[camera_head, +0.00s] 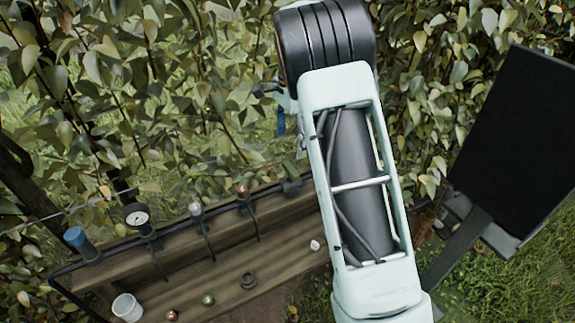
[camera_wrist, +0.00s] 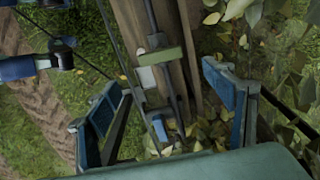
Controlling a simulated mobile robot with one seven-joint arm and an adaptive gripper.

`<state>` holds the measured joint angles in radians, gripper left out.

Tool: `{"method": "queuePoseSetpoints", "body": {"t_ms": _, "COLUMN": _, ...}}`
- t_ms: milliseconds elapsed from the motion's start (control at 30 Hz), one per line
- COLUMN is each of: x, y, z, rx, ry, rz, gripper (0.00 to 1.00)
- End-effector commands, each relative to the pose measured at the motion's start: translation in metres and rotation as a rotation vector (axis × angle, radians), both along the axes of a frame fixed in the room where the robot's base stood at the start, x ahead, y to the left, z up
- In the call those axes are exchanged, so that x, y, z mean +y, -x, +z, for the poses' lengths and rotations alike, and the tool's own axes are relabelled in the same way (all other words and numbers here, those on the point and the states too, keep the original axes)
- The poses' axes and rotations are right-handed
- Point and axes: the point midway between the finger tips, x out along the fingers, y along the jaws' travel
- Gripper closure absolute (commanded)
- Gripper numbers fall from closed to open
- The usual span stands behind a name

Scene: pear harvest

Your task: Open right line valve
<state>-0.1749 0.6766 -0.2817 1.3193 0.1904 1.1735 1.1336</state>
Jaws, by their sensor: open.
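My gripper (camera_wrist: 162,82) is open in the wrist view, with one blue finger on each side and nothing between them touching. Between and beyond the fingers runs a dark line along a wooden plank (camera_wrist: 178,20). On this line sits a greenish block (camera_wrist: 158,56), and a small blue piece (camera_wrist: 160,128) lies lower along it. I cannot tell which of these is the right line valve. In the head view a dark green fitting (camera_head: 292,186) sits at the right end of the visible line, beside my arm. My arm hides what lies behind it.
A wooden trough (camera_head: 225,240) carries the black line with a pressure gauge (camera_head: 137,216), a blue-capped fitting (camera_head: 76,238) and several small fittings. A white cup (camera_head: 127,307) stands at its lower left. Dense foliage rises behind. A dark panel (camera_head: 520,140) stands at the right.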

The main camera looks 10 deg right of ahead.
Motion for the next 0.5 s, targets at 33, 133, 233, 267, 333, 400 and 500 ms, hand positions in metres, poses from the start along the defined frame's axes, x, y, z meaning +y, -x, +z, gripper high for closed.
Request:
{"method": "queuePoseSetpoints", "body": {"t_ms": 33, "x": 0.0, "y": 0.001, "z": -0.009, "rx": 0.003, "ry": 0.0, "rz": 0.0, "gripper": 0.25}}
{"method": "queuePoseSetpoints", "body": {"t_ms": 133, "x": 0.0, "y": 0.001, "z": -0.028, "rx": 0.004, "ry": 0.0, "rz": -0.001, "gripper": 0.25}}
{"method": "queuePoseSetpoints", "body": {"t_ms": 233, "x": 0.0, "y": 0.001, "z": -0.048, "rx": 0.003, "ry": 0.0, "rz": -0.001, "gripper": 0.25}}
{"method": "queuePoseSetpoints", "body": {"t_ms": 267, "x": 0.0, "y": 0.001, "z": -0.053, "rx": 0.004, "ry": 0.0, "rz": -0.001, "gripper": 0.25}}
{"method": "queuePoseSetpoints", "body": {"t_ms": 333, "x": 0.0, "y": 0.001, "z": -0.066, "rx": 0.002, "ry": 0.001, "rz": -0.001, "gripper": 0.25}}
{"method": "queuePoseSetpoints", "body": {"t_ms": 400, "x": 0.0, "y": 0.0, "z": -0.077, "rx": 0.001, "ry": 0.0, "rz": -0.001, "gripper": 0.25}}
{"method": "queuePoseSetpoints", "body": {"t_ms": 500, "x": 0.0, "y": 0.0, "z": -0.088, "rx": 0.001, "ry": 0.001, "rz": -0.001, "gripper": 0.25}}
